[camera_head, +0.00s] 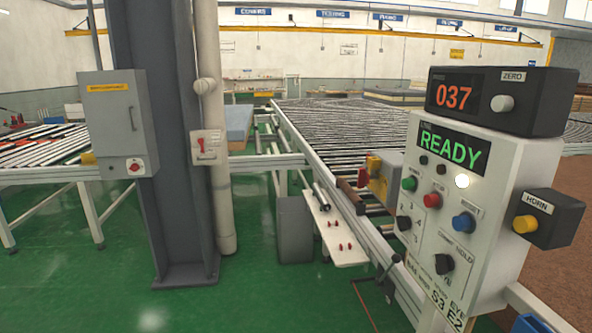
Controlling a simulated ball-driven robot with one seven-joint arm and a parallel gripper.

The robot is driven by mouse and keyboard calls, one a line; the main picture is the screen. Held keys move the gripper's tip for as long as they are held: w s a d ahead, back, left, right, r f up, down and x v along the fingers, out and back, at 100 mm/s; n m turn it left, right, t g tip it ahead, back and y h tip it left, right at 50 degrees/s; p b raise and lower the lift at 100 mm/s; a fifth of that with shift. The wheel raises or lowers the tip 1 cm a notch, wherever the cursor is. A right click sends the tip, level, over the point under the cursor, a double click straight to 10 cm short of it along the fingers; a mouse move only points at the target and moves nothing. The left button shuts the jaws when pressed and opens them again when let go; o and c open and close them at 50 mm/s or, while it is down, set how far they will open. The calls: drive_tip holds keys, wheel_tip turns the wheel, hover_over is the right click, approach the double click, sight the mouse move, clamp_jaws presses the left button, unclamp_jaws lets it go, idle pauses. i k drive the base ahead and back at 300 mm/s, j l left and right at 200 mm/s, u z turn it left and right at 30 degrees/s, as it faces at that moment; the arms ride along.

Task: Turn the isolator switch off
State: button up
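A grey cabinet (117,120) with an orange label and a door handle is fixed to the dark steel column at left. Either could be the isolator switch; the labels are too small to read, and I cannot tell the on or off position of either. My gripper is not in view.
At right a control panel (455,200) reads READY, with several buttons and knobs; a display box (490,98) above reads 037. A horn box (545,218) juts from its side. A roller conveyor (340,130) runs behind. Green floor (255,295) is clear in front of the column.

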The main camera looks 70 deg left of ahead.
sight(364, 176)
drive_tip(key=u, duration=1.5)
